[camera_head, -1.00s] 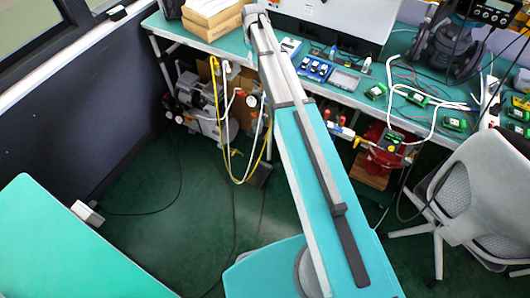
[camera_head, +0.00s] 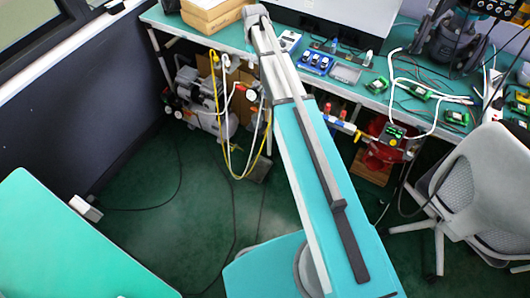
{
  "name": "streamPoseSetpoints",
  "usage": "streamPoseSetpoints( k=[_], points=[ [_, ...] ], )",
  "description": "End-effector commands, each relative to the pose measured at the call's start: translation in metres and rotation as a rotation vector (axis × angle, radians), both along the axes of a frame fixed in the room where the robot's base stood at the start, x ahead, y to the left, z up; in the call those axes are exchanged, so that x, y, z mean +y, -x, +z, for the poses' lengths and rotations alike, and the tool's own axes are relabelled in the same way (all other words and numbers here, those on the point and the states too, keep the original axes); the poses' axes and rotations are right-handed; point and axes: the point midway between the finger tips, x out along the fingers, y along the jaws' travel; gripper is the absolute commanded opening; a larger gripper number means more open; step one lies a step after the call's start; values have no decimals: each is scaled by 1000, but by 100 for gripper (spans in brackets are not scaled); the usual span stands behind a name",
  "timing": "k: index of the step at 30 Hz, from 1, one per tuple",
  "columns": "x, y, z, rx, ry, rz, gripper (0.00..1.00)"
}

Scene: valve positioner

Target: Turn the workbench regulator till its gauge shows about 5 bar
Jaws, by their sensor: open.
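A small round gauge with a white face and red edge (camera_head: 251,95) shows under the front edge of the workbench (camera_head: 225,37), beside the yellow and white hoses. It may be the regulator's gauge, but it is too small to read and I cannot tell its knob.
A compressor (camera_head: 190,92) stands under the bench at left, with hoses and cables trailing on the floor. Red-handled valves (camera_head: 343,114) sit at the bench front. A grey chair (camera_head: 475,180) stands at right and a teal table (camera_head: 75,235) at lower left. Floor between them is mostly clear.

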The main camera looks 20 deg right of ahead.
Motion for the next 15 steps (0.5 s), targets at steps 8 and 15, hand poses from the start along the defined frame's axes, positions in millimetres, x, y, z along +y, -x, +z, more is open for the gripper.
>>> streamPoseSetpoints(
  k=[8, 15],
  points=[
    [3, 21, -27, 0, 0, -31, 49],
    [6, 37, -47, 0, 0, -59, 49]
  ],
)
